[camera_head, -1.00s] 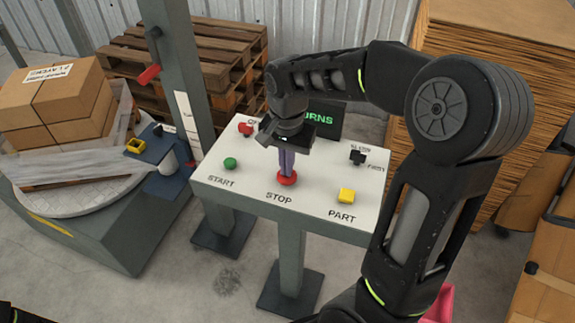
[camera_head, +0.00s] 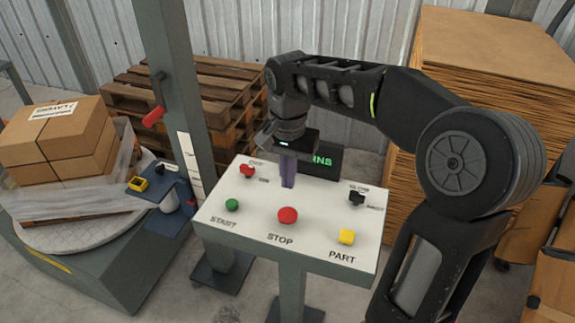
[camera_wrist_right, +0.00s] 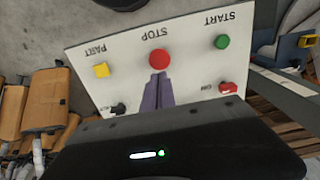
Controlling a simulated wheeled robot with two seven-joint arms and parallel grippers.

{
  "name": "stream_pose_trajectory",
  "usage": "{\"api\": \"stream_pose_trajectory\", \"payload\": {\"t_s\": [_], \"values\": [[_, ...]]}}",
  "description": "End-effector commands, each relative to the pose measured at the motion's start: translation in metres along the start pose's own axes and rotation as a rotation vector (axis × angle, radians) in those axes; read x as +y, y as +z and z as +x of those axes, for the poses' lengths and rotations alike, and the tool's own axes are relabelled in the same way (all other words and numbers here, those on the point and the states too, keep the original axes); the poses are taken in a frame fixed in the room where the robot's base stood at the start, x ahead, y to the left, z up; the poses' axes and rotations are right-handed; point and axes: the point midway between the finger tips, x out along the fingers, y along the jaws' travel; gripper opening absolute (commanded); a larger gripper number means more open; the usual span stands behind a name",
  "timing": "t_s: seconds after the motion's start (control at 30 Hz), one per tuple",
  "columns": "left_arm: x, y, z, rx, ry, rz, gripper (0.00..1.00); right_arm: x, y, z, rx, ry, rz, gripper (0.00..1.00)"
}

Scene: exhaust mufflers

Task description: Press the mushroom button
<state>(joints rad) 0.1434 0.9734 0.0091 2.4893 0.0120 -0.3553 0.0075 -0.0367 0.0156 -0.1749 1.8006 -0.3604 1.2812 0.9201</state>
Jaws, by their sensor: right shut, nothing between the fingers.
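The red mushroom button (camera_head: 287,215) sits on the white panel (camera_head: 255,228), above the word STOP. In the right wrist view the fingertips (camera_wrist_right: 158,75) appear close to the button's edge. My left gripper is not in view.
The panel also carries a green START button (camera_head: 232,205), a yellow PART button (camera_head: 346,237), a red switch (camera_head: 247,171) and a black switch (camera_head: 356,198). A display (camera_head: 322,160) stands at the back. Boxes on a turntable are at the left, stacked cardboard (camera_head: 500,60) at the right.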

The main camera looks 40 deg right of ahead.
Motion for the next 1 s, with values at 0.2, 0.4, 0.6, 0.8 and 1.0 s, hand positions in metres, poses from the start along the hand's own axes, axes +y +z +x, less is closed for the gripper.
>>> {"api": "stream_pose_trajectory", "payload": {"t_s": [0.2,0.4,0.6,0.8,1.0], "values": [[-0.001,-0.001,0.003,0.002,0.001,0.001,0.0,-0.001,0.0,-0.03,0.002,-0.003,-0.002,0.0],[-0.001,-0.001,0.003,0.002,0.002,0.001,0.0,-0.001,0.0,-0.036,0.001,-0.001,-0.002,0.0],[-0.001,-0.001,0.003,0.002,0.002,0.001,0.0,-0.001,0.0,-0.036,0.002,-0.002,-0.002,0.0],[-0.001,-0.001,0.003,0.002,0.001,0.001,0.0,-0.001,0.0,-0.036,0.002,-0.002,-0.002,0.0],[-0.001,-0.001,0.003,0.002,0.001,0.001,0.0,-0.001,0.0,-0.036,0.002,-0.002,-0.002,0.0]]}}
